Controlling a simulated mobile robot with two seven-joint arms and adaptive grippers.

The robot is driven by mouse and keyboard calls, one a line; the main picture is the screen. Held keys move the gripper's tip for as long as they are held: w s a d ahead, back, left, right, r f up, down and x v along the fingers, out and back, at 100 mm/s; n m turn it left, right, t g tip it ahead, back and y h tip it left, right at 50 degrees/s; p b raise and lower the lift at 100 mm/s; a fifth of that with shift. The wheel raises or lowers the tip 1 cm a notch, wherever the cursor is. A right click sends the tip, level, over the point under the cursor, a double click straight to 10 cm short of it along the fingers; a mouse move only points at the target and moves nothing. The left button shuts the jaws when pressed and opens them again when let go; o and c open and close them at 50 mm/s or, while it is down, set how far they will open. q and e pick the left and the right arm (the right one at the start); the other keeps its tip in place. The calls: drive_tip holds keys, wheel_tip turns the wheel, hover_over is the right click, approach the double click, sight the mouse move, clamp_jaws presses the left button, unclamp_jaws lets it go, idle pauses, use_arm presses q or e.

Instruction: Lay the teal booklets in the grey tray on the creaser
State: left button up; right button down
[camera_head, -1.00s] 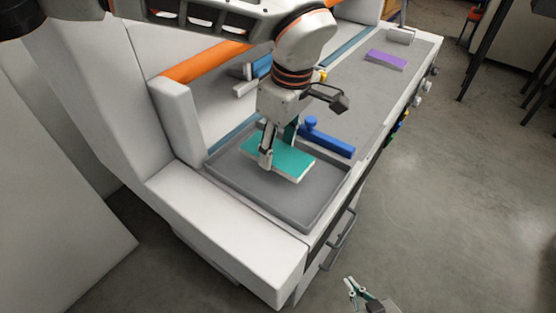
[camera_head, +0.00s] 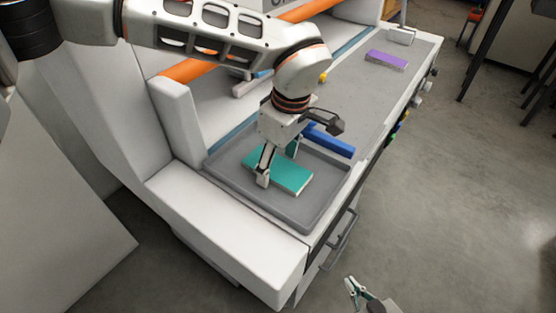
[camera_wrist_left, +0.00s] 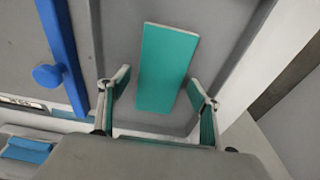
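A teal booklet (camera_head: 290,174) lies in the grey tray (camera_head: 318,216) at the near end of the creaser (camera_head: 235,217). It also shows in the left wrist view (camera_wrist_left: 165,70), flat on the tray floor. My left gripper (camera_head: 277,164) is low over the tray, its fingers on either side of the booklet. In the left wrist view the gripper (camera_wrist_left: 160,95) is open, with a gap between each finger and the booklet's edges. My right gripper (camera_head: 352,286) is at the bottom edge of the head view, away from the creaser; its opening is too small to judge.
A blue bar (camera_head: 332,143) borders the tray's far side; its knob (camera_wrist_left: 47,76) shows in the left wrist view. A purple block (camera_head: 387,59) lies farther along the creaser's grey bed (camera_head: 375,95). The bed between them is clear.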

sight(284, 172)
use_arm(q)
wheel_tip(284, 172, up, 12)
drive_tip(key=s+d, duration=0.1)
drive_tip(key=shift+d+p, duration=0.2)
drive_tip(key=shift+p, duration=0.15)
drive_tip(key=shift+s, duration=0.1)
idle(0.6)
